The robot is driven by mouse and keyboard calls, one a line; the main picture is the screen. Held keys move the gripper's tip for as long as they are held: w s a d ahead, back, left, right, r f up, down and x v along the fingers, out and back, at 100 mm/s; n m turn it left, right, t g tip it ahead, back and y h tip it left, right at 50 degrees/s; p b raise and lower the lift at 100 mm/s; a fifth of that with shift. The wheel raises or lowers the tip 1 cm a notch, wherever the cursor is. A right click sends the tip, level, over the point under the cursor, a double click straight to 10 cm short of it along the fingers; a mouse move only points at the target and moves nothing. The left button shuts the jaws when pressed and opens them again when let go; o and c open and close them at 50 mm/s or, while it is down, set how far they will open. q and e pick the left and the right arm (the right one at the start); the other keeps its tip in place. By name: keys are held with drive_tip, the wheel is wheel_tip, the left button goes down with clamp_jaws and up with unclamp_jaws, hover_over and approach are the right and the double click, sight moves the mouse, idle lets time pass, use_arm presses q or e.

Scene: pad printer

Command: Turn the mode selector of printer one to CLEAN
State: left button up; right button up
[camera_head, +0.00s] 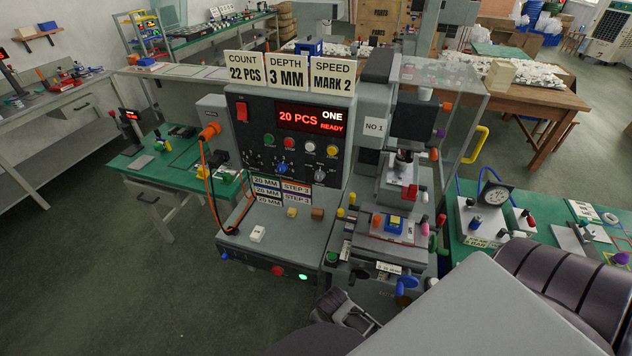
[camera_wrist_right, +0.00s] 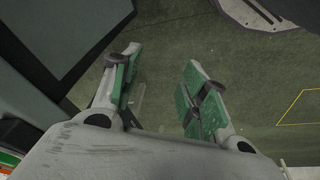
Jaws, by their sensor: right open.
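Printer one (camera_head: 360,215) is a grey machine in the middle of the head view, with a dark control panel (camera_head: 289,142) facing me. Its red display (camera_head: 311,119) reads 20 PCS, ONE, READY. Several small knobs sit below the display, including a pale one (camera_head: 319,175) at the panel's lower right. Their labels are too small to read, so I cannot tell the mode selector or its setting. My right gripper (camera_wrist_right: 160,85) is open and empty over the floor. In the head view it shows low (camera_head: 343,310), in front of the printer and below the panel. My left gripper is out of view.
Signs (camera_head: 289,73) stand on top of the printer. An orange plug with a cable (camera_head: 210,132) hangs at the panel's left side. A clear guard (camera_head: 445,95) and printing parts stand to the right. Green benches flank the printer. Floor at front left is clear.

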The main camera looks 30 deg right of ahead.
drive_tip(key=w+d+r+m+t+h, duration=0.1)
drive_tip(key=w+r, duration=0.1)
drive_tip(key=r, duration=0.6)
drive_tip(key=w+d+r+m+h, duration=0.1)
drive_tip(key=w+r, duration=0.1)
drive_tip(key=r, duration=0.5)
drive_tip(key=m+t+h, duration=0.8)
drive_tip(key=h, duration=0.4)
approach(318, 178)
drive_tip(key=v, duration=0.5)
drive_tip(key=shift+r, duration=0.15)
drive_tip(key=shift+d, duration=0.1)
drive_tip(key=p+x, duration=0.4)
drive_tip(key=x, duration=0.8)
drive_tip(key=shift+x, duration=0.75)
drive_tip(key=shift+c, duration=0.2)
clamp_jaws()
